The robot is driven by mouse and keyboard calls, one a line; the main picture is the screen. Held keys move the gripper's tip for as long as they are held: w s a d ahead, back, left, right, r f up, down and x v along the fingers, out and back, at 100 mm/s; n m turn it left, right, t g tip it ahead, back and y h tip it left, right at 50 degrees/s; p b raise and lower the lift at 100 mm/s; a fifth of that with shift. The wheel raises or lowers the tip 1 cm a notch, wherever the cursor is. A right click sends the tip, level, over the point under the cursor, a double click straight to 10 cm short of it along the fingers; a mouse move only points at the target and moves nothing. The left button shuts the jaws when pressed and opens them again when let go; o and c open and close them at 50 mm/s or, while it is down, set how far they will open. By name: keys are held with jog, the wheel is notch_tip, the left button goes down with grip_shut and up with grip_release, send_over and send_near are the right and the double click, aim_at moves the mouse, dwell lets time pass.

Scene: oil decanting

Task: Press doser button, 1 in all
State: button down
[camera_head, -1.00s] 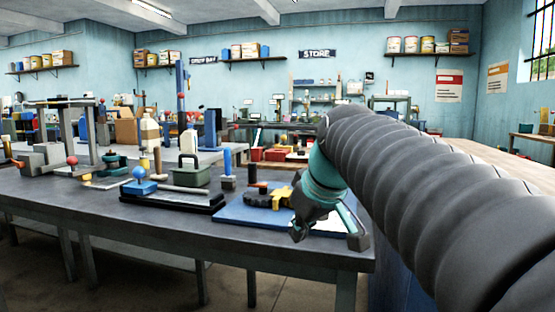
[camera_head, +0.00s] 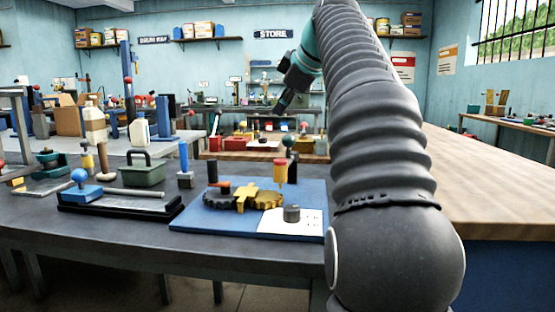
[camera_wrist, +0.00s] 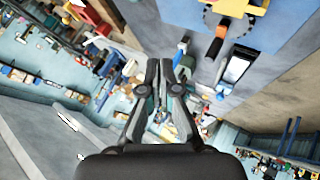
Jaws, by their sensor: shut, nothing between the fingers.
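My gripper (camera_head: 281,106) is raised in the head view, fingers together and empty, well above the benches. In the wrist view my gripper (camera_wrist: 166,66) also shows shut with nothing between the tips. A blue board (camera_head: 200,216) lies on the dark bench. On it are a yellow-and-dark gear set (camera_head: 244,197), a red-topped yellow post (camera_head: 280,170) and a white plate (camera_head: 303,226) with a dark round knob (camera_head: 291,213). I cannot tell which part, if any, is the doser button. The blue board also shows in the wrist view (camera_wrist: 285,22), tilted.
A black tray (camera_head: 120,207) with a blue ball-topped block (camera_head: 80,186) stands left of the board. A green box (camera_head: 148,174) is behind it. A wooden bench (camera_head: 490,185) runs along the right. The floor in front is clear.

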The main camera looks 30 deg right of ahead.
jog(key=b, duration=0.3)
send_over(281, 160)
jog(key=f, duration=0.7)
jog(key=shift+s+f, duration=0.15)
jog(key=shift+s, duration=0.1)
jog(key=shift+f+b, duration=0.55)
jog(key=shift+f, duration=0.2)
jog(key=shift+f, duration=0.15)
dwell(0.5)
jog(key=shift+f+b, duration=0.3)
jog(key=shift+b, duration=0.05)
jog(key=shift+f+b, duration=0.4)
jog(key=shift+f, duration=0.1)
dwell(0.7)
dwell(0.3)
jog(key=shift+r+p, duration=0.95)
